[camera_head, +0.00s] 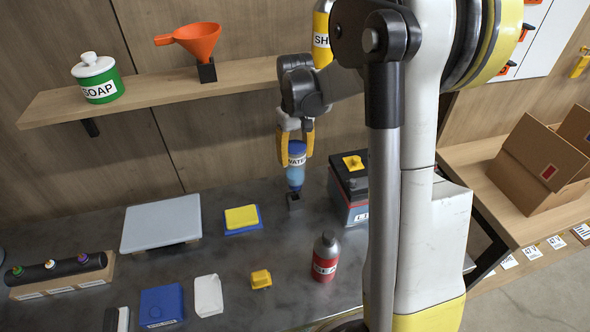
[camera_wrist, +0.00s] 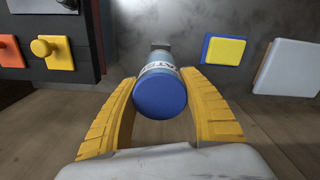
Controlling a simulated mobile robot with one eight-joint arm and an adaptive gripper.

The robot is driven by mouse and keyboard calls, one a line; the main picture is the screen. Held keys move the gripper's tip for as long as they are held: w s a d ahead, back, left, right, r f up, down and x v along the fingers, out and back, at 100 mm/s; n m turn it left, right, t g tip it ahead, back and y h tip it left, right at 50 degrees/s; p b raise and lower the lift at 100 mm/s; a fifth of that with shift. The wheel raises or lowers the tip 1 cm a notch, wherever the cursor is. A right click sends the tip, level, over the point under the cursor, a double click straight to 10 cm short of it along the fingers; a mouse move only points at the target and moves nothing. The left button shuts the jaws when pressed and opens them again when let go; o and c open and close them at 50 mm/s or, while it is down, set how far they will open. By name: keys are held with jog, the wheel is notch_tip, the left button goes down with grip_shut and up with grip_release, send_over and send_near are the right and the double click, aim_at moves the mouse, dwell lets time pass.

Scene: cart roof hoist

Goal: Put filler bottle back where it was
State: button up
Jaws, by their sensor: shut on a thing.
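The filler bottle, a blue bottle (camera_head: 295,178) with a white label that reads like "WATER", is upright between the yellow fingers of my gripper (camera_head: 296,146). In the wrist view its round blue end (camera_wrist: 160,95) faces the camera, and my gripper (camera_wrist: 160,108) has a finger on each side of it. A small black block (camera_head: 294,202) is on the dark worktop directly below the bottle. Its top also shows past the bottle in the wrist view (camera_wrist: 160,45). I cannot tell whether the bottle touches the block.
A battery-like box (camera_head: 347,190) with a yellow knob stands close right of the bottle. A red-and-grey bottle (camera_head: 325,258) stands nearer the front. A blue-yellow pad (camera_head: 242,218) and a grey plate (camera_head: 161,223) lie left. A wooden shelf (camera_head: 150,92) holds a soap jar and an orange funnel.

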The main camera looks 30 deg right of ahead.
jog(key=shift+f+b, duration=0.6)
jog(key=shift+f, duration=1.55)
jog(key=shift+f+b, duration=0.3)
jog(key=shift+f, duration=0.1)
jog(key=o, duration=1.4)
jog(key=shift+c, duration=0.2)
